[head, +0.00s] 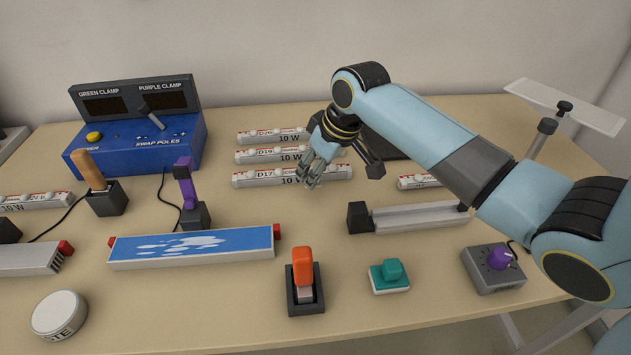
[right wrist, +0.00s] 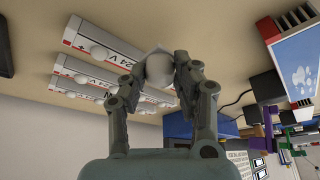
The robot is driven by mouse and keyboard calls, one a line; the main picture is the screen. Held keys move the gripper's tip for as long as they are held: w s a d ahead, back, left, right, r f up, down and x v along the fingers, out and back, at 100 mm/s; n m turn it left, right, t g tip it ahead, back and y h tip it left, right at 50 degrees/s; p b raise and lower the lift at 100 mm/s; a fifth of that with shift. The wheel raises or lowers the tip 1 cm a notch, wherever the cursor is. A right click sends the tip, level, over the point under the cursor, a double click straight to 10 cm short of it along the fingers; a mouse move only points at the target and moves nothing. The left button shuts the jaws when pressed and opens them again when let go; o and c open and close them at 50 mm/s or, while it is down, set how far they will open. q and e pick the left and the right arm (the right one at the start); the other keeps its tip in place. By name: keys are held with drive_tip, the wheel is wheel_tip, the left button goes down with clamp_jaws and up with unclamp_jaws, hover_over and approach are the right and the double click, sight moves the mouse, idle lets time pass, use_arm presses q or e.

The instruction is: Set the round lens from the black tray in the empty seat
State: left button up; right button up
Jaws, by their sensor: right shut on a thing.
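In the right wrist view the gripper (right wrist: 160,75) is shut on a pale round lens (right wrist: 159,68). The lens is hidden by the fingers in the head view. The black tray (head: 392,148) lies behind my right forearm, which covers part of it. White light bars (head: 285,154) with small domes lie beside the gripper; they also show in the right wrist view (right wrist: 92,75). I cannot tell which seat is empty. My left gripper is not in view.
A blue control box (head: 140,135) stands at the back left. In front are a blue-topped bar (head: 190,245), an orange-handled switch (head: 304,275), a teal button (head: 390,275), a purple knob box (head: 495,265) and a grey rail (head: 415,217). Bare table lies between them.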

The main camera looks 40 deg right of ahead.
drive_tip(key=shift+f, duration=1.8)
drive_tip(key=shift+f, duration=0.1)
drive_tip(key=o, duration=0.9)
drive_tip(key=shift+c, duration=0.2)
